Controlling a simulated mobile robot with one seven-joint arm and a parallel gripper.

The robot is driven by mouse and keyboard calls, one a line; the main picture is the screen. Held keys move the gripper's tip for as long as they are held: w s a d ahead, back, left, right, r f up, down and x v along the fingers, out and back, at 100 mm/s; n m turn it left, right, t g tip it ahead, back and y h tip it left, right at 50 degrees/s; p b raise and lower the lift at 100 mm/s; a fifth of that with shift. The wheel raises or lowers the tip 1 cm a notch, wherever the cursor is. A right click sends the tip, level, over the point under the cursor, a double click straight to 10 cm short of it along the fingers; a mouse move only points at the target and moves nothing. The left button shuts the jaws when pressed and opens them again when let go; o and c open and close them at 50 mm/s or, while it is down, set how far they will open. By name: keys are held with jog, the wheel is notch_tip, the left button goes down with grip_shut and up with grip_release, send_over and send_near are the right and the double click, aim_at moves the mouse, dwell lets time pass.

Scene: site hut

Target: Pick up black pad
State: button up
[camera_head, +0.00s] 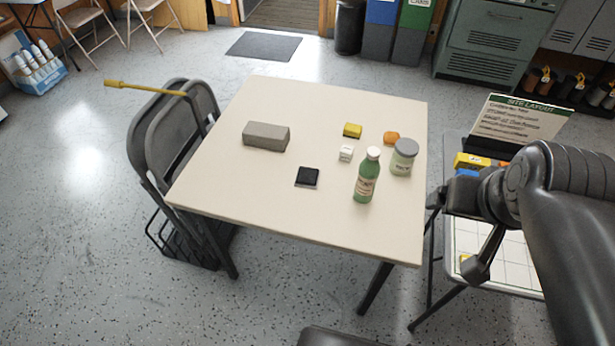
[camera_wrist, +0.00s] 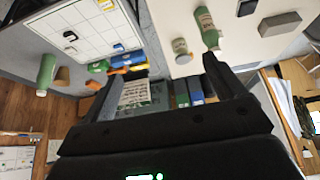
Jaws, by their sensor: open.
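The black pad (camera_head: 307,177) lies flat on the cream table (camera_head: 240,190), near the middle of its front half. In the wrist view the dark square at the top edge looks like the same pad (camera_wrist: 247,8). My gripper (camera_head: 455,236) is to the right of the table, over the gap and the side table, well apart from the pad. In the wrist view my gripper (camera_wrist: 160,80) has its two fingers spread wide with nothing between them.
A green bottle (camera_head: 367,178) and a lidded jar (camera_head: 403,158) stand right of the pad. A white cube (camera_head: 346,153), yellow block (camera_head: 352,130), orange item (camera_head: 391,138) and grey block (camera_head: 267,136) lie behind. Folding chairs (camera_head: 165,150) lean at the left. The table's front left is clear.

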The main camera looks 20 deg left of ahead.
jog(key=shift+o, duration=0.3)
notch_tip(320, 180, up, 5)
jog(key=w+a+r+g+y, duration=0.1)
jog(key=w+a+r, duration=0.1)
jog(key=w+a, duration=0.3)
jog(key=w+a+r, duration=0.2)
jog(key=w+a, duration=0.1)
jog(key=w, duration=0.5)
jog(key=n+g, duration=0.1)
send_over(307, 175)
jog(key=s, duration=0.2)
jog(key=shift+h, duration=0.4)
jog(key=f, duration=3.8)
jog(key=shift+d, duration=0.35)
jog(key=shift+a+x, duration=0.1)
jog(key=shift+x, duration=1.4)
jog(key=shift+a+x, duration=0.15)
jog(key=shift+x, duration=1.35)
jog(key=shift+s, duration=0.1)
jog(key=shift+c, duration=0.4)
